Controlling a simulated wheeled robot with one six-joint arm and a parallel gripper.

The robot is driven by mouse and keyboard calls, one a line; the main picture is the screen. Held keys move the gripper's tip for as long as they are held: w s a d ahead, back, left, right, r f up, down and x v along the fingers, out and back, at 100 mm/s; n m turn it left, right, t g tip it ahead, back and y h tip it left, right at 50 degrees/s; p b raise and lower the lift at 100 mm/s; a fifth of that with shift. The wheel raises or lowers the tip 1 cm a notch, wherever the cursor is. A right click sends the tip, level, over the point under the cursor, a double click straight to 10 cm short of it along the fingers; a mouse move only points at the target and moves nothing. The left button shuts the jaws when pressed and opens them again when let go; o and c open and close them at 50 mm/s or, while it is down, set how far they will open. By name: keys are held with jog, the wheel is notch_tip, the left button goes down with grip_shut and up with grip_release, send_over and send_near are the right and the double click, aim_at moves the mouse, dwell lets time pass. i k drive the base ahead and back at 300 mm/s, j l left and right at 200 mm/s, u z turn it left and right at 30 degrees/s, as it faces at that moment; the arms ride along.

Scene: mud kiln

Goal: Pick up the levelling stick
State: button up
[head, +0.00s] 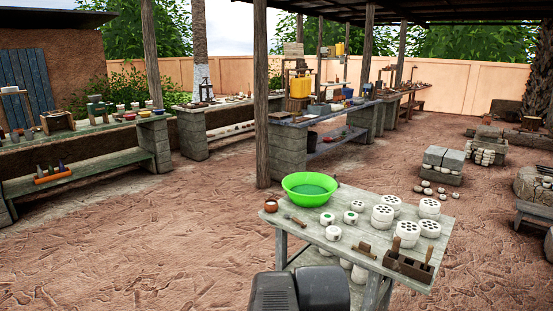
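I cannot tell for certain which thing is the levelling stick. A thin brown stick-like piece (295,219) lies near the left front edge of the near table (335,203), in front of the green basin. A small brown wooden piece (365,248) with a raised part sits at the table's front edge. A wooden holder (407,268) with upright handles stands at the front right corner. Dark grey parts at the bottom centre seem to be mine. My gripper's fingers do not show.
A green basin (310,187), a small brown pot (271,206) and several white perforated cylinders (382,216) crowd the near table. A wooden post (261,95) stands behind it. Long benches (85,137) line the left and back. Open dirt ground (150,255) lies left.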

aim_at(364, 248)
jog(key=i+z, duration=0.1)
jog(key=i+l+u, duration=0.1)
jog(key=i+l, duration=0.15)
jog(key=i+l+u, duration=0.1)
jog(key=l, duration=0.35)
jog(key=i+l+u, duration=0.1)
jog(key=i+l, duration=0.25)
jog(key=i+l+u, duration=0.1)
jog(key=l, duration=0.3)
jog(key=i+l+u, duration=0.1)
jog(key=i+l, duration=0.15)
jog(key=l, duration=0.15)
